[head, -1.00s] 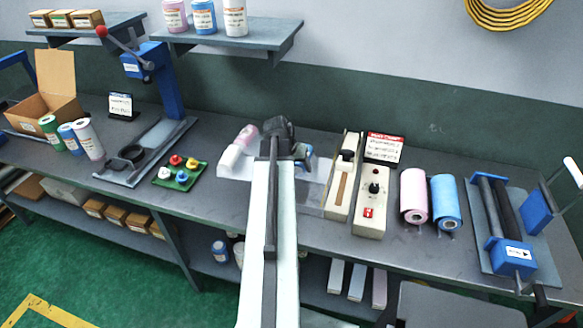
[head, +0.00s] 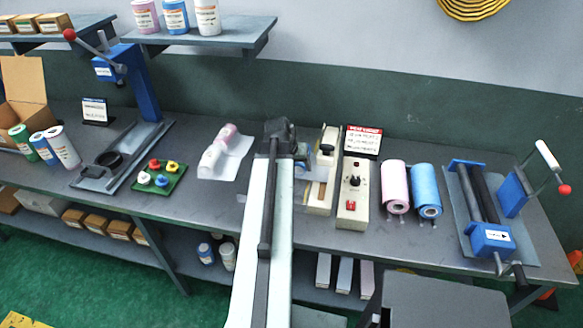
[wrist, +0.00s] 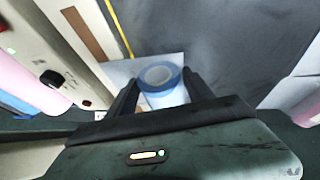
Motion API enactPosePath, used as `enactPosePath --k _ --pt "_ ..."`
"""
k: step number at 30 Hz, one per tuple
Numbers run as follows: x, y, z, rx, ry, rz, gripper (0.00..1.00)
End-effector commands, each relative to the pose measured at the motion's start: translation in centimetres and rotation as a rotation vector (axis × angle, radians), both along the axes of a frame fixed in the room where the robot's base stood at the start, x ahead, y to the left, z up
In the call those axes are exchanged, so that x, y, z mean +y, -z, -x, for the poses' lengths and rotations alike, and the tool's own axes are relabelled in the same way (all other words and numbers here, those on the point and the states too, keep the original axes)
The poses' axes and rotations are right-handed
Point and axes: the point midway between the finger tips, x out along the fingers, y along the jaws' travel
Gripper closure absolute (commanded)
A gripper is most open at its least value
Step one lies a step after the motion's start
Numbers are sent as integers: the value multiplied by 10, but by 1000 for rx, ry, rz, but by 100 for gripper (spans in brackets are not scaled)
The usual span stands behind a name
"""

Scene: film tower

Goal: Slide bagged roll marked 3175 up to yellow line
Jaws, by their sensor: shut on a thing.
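A blue roll in a clear bag (wrist: 160,78) lies between the fingers of my gripper (wrist: 161,84) in the wrist view. Its 3175 mark cannot be read. In the head view, my gripper (head: 282,142) is low over the bench, left of the sealer, and mostly hides the roll; a bit of blue (head: 301,152) shows at its right. The gripper is shut on the bagged roll. The yellow line (wrist: 119,27) runs beside the sealer (wrist: 78,32) in the wrist view, with a gap between it and the blue roll.
A bagged pink roll (head: 221,148) lies left of my gripper. Right of the sealer stand a control box (head: 353,192), pink roll (head: 395,186), blue roll (head: 426,188) and roller device (head: 487,205). A green tray (head: 159,176) is farther left.

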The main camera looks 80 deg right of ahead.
Motion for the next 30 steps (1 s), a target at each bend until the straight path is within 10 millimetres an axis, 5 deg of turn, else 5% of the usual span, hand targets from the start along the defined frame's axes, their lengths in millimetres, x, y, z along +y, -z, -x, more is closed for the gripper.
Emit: enactPosePath --k 23,24,26,30 --pt "-5 0 8 0 -1 0 96" --pt "-5 0 8 0 -1 0 29" --pt "-5 0 7 0 -1 0 14" --pt "-5 0 7 0 -1 0 14"
